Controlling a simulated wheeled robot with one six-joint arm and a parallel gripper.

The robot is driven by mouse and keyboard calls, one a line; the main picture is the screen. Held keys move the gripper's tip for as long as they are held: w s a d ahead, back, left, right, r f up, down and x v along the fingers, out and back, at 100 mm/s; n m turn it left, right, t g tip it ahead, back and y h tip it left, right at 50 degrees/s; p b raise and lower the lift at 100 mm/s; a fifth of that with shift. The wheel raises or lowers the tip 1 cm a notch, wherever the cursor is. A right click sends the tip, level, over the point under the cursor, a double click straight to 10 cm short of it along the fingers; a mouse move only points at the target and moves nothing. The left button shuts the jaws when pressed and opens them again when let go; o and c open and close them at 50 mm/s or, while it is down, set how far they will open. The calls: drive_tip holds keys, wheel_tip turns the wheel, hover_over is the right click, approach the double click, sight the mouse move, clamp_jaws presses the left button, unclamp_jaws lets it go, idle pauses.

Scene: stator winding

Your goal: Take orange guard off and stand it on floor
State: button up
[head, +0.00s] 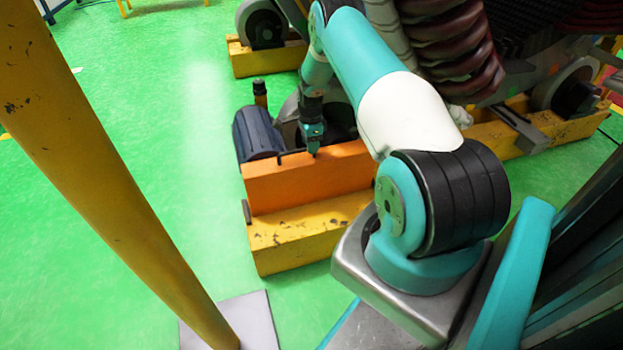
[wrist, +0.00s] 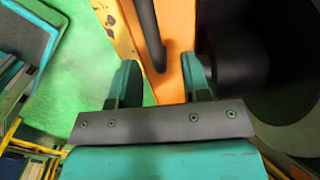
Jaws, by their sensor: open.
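The orange guard (head: 300,182) is a long upright block on the yellow base (head: 300,240) in the head view. A dark bar-like handle runs along its top edge. In the wrist view the orange guard (wrist: 178,35) lies between my fingers, with the dark handle (wrist: 148,32) beside it. My gripper (head: 314,150) is at the guard's top edge, pointing down. In the wrist view my gripper (wrist: 160,80) is open, with one teal finger on each side of the handle and guard. I cannot tell whether the fingers touch them.
A dark blue ribbed motor (head: 258,133) stands just behind the guard. A thick yellow post (head: 100,160) crosses the left foreground, rising from a grey plate (head: 230,318). Dark red coils (head: 455,45) hang at upper right. Green floor (head: 190,200) is clear left of the base.

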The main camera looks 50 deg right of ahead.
wheel_tip(320, 180, down, 2)
drive_tip(key=shift+f, duration=0.2)
clamp_jaws()
drive_tip(key=shift+r, duration=0.1)
